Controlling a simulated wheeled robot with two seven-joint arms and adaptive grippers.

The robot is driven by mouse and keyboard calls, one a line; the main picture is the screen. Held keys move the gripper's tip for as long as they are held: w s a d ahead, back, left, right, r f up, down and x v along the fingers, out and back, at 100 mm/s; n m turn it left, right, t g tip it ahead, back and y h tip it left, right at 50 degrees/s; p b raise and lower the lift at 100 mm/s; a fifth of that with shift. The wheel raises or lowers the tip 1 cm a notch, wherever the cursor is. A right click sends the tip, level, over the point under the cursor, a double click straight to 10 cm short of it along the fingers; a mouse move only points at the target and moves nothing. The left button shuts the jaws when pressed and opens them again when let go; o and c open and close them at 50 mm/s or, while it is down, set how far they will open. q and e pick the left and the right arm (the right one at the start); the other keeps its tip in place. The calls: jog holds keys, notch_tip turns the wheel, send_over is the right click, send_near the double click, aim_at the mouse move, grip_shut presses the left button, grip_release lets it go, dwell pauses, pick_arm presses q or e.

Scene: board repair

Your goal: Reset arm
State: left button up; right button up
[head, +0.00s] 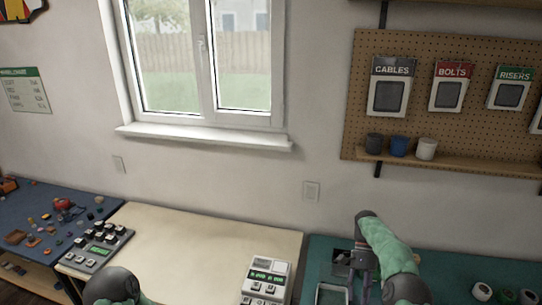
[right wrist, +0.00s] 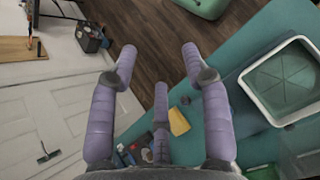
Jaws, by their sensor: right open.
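My right arm comes in at the lower right of the head view, bent over the teal work surface (head: 325,249). Its gripper (right wrist: 159,70) shows in the right wrist view with its purple-grey fingers spread apart and nothing between them. Only a rounded piece of my left arm shows at the bottom left of the head view. My left gripper is out of the picture.
A cream table (head: 190,240) holds a button console (head: 98,247) and a white device (head: 266,281). A blue table (head: 25,215) with small parts stands left. A pegboard (head: 440,120) hangs right. A white tray (right wrist: 253,97) shows in the wrist view.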

jog(key=s+a+f+n+t+y+b, duration=0.1)
jog(key=s+a+f+t, duration=0.2)
jog(key=f, duration=0.6)
jog(key=s+a+f+n+b, duration=0.1)
jog(key=s+a+f+b, duration=0.15)
jog(key=a+f, duration=0.4)
jog(key=s+a+f+n+t+y, duration=0.1)
jog(key=s+a+f+n+t, duration=0.15)
jog(key=f, duration=0.75)
pick_arm(q)
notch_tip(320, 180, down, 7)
jog(key=b, duration=0.3)
jog(key=shift+b, duration=0.3)
pick_arm(e)
jog(key=s+a+f+t, duration=0.2)
jog(key=s+a, duration=0.1)
jog(key=s, duration=0.6)
jog(key=s+a+f+t, duration=0.1)
jog(key=s+a+f, duration=0.2)
jog(key=s, duration=0.7)
jog(key=shift+a+t, duration=0.15)
jog(key=shift+t, duration=0.2)
jog(key=shift+f, duration=0.15)
